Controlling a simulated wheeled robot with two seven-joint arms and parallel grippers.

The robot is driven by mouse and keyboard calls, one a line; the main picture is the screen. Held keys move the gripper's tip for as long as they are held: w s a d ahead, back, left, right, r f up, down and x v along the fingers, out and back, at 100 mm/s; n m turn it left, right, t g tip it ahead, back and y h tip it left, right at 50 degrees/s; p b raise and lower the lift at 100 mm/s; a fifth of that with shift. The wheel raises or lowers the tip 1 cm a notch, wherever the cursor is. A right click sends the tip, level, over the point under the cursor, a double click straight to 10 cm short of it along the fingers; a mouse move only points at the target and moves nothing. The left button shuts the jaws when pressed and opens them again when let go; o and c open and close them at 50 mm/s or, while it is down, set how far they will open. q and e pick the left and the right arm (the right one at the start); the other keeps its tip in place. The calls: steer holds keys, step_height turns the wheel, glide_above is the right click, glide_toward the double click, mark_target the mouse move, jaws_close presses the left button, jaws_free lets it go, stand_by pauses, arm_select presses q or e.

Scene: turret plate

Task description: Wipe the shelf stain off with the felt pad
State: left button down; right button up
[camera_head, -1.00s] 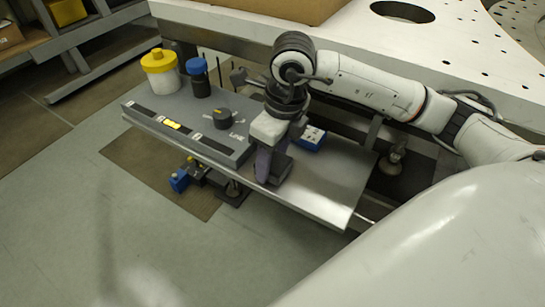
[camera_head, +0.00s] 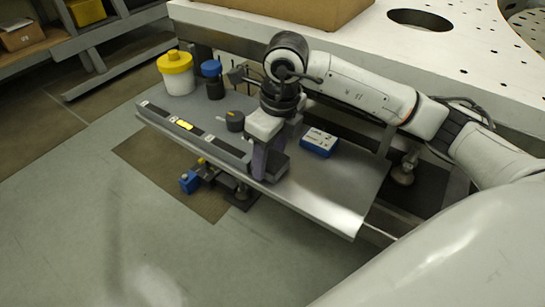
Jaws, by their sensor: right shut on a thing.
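My right gripper (camera_head: 264,160) is over the front part of the grey metal shelf (camera_head: 325,195), with its arm reaching in from the right. It is shut on a dark grey block (camera_head: 279,167), which looks like the felt pad. The pad is low at the shelf surface; I cannot tell whether it presses on it. I make out no stain on the bare shelf, and the area behind and under the gripper and pad is hidden. My left gripper is not in view.
A dark strip with a yellow piece (camera_head: 184,125) runs along the shelf's front left edge. A yellow-lidded white jar (camera_head: 176,78), a blue-capped bottle (camera_head: 213,83), a dark knob (camera_head: 235,121) and a blue box (camera_head: 319,142) stand on the shelf. The white perforated plate (camera_head: 360,45) is above.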

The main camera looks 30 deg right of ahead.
mark_target(283, 169)
steer(key=shift+s+d+f+b, duration=0.15)
steer(key=shift+s+d, duration=0.2)
steer(key=shift+s, duration=0.5)
steer(key=shift+s+d+r+b, duration=0.15)
steer(key=shift+s+d, duration=0.15)
steer(key=shift+s, duration=0.55)
steer(key=shift+f, duration=0.1)
steer(key=shift+r+p, duration=2.15)
steer(key=shift+r, duration=0.9)
step_height(283, 169, up, 3)
steer(key=shift+f+p, duration=0.1)
steer(key=shift+p, duration=0.85)
